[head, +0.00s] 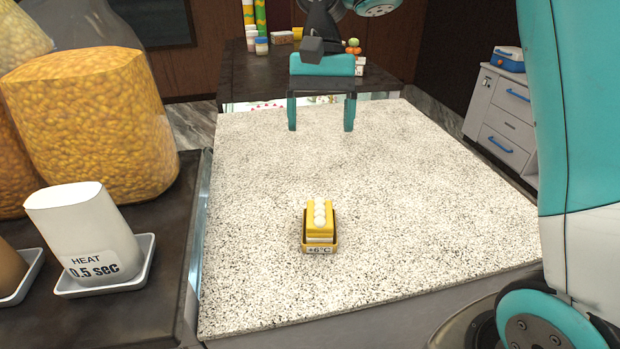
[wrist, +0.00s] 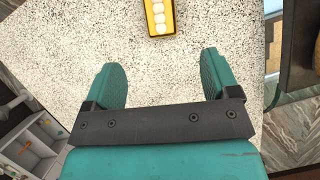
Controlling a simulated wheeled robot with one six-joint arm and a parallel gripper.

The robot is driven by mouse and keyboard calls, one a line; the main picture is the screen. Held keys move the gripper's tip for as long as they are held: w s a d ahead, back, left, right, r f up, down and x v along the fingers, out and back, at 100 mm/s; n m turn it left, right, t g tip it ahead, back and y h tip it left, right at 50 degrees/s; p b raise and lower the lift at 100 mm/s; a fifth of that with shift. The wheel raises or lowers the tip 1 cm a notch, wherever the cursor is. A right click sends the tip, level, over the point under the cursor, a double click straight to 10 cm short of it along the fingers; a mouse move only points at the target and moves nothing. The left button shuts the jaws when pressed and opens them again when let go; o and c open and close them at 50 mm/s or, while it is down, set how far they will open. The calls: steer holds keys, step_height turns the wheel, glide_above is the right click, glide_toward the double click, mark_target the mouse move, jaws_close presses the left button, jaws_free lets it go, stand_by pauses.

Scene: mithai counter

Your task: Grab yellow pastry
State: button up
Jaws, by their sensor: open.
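The yellow pastry (head: 319,218) has a row of white balls along its top. It sits in a small tray marked "+6°C" (head: 320,249) on the speckled counter, near the front. In the wrist view the pastry (wrist: 159,17) shows at the top edge, partly cut off. My gripper (head: 320,128) is open and empty over the far part of the counter, beyond the pastry and apart from it. Its two teal fingers (wrist: 163,78) point toward the pastry in the wrist view, with bare counter between them.
The speckled counter (head: 255,190) is clear around the pastry. At left stand bags of yellow snacks (head: 90,120) and a white block marked "HEAT 0.5 sec" (head: 85,232) on a small tray. Behind is a dark table with jars (head: 262,46). A drawer cabinet (head: 505,112) stands at right.

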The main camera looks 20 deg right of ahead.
steer(key=b, duration=0.6)
glide_above(320, 212)
steer(key=w, duration=0.2)
steer(key=f, duration=1)
steer(key=shift+d+f, duration=0.1)
steer(key=shift+d, duration=0.25)
steer(key=shift+p+x, duration=0.55)
steer(key=shift+x, duration=2.45)
steer(key=shift+d, duration=0.15)
steer(key=c, duration=1)
